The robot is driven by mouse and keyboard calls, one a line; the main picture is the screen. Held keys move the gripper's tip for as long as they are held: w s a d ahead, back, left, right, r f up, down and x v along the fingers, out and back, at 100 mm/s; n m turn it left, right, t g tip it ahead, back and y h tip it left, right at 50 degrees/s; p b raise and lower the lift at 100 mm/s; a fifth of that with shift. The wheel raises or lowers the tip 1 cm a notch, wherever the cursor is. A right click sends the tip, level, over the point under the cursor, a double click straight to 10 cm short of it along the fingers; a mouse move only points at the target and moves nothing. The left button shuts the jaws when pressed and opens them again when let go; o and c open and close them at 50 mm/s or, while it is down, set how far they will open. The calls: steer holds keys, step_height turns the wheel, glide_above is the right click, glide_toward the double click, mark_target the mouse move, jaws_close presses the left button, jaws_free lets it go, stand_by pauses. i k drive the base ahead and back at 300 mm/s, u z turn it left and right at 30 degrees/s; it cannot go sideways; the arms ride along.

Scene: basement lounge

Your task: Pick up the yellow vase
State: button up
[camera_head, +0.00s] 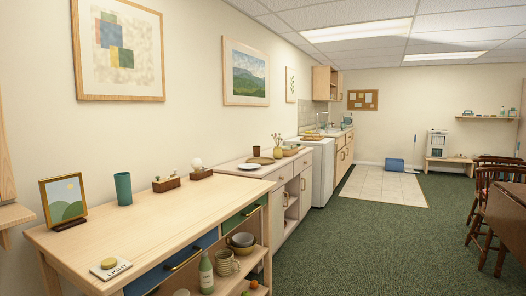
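A small yellow vase (278,151) with thin stems in it stands upright on the pale cabinet (232,169) along the left wall, in the middle distance. My gripper is not in view.
A nearer wooden sideboard (150,215) holds a teal cup (123,188), a picture frame (63,201) and small planters. A white plate (248,166) lies on the farther cabinet. Green carpet (380,250) is clear to the right; chairs (492,205) and a table stand at far right.

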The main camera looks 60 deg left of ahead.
mark_target(278, 153)
steer(key=u, duration=2.1)
